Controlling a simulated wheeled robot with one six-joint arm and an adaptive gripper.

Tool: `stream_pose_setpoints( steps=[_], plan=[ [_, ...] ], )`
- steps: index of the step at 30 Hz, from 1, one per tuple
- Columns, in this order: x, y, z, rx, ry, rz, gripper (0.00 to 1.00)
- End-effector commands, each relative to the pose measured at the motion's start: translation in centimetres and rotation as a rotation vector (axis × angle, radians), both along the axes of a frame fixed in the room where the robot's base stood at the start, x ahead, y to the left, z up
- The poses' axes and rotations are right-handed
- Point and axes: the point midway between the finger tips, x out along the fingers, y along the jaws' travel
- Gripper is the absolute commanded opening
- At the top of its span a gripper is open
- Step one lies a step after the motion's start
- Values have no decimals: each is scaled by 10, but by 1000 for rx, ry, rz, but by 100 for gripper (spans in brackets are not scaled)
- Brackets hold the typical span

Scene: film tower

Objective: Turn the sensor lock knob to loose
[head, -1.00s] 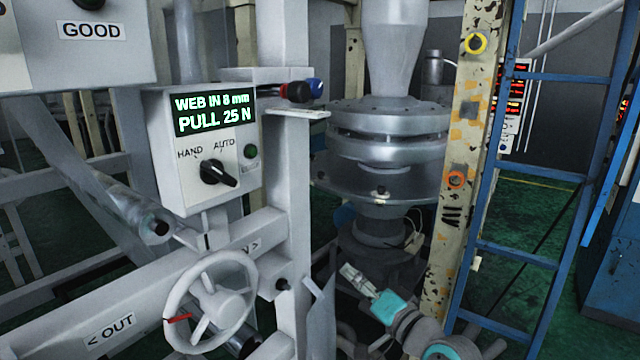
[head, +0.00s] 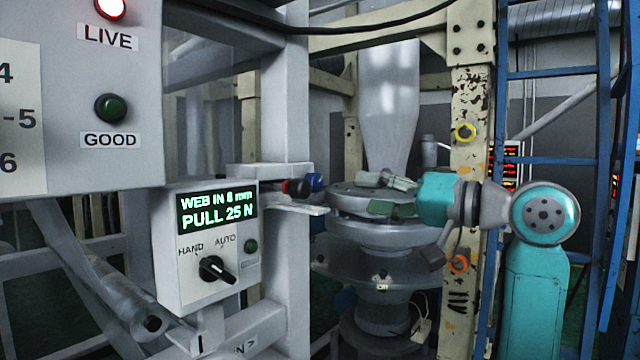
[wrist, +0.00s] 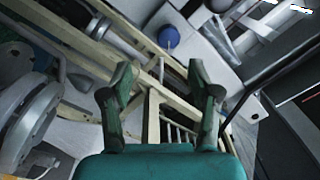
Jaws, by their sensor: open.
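A blue knob (head: 314,181) and a dark knob with some red (head: 296,188) sit side by side above a small pale ledge on the grey post. I cannot tell from a label which is the sensor lock knob, or how it is set. A round blue knob also shows in the wrist view (wrist: 168,37), beyond the fingertips. My gripper (head: 372,180) is to the right of the knobs, apart from them, in front of the grey metal tower. In the wrist view my gripper (wrist: 163,82) has its two fingers spread with nothing between them.
A control box (head: 205,245) with a HAND/AUTO selector (head: 217,270) stands left of the knobs. The pale ledge (head: 297,208) juts out below them. A cream post (head: 467,110) and a blue ladder frame (head: 555,75) stand at right. A dark cable (head: 330,30) hangs above.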

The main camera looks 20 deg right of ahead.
Motion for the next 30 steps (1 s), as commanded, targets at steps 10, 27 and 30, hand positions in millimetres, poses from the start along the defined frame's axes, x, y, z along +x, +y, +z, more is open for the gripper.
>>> stream_pose_setpoints(
  steps=[10, 27, 30],
  plan=[
    [6, 12, 14, -19, 3, 14, 62],
    [72, 64, 13, -19, 2, 12, 62],
    [76, 68, 13, -19, 2, 12, 62]
  ],
)
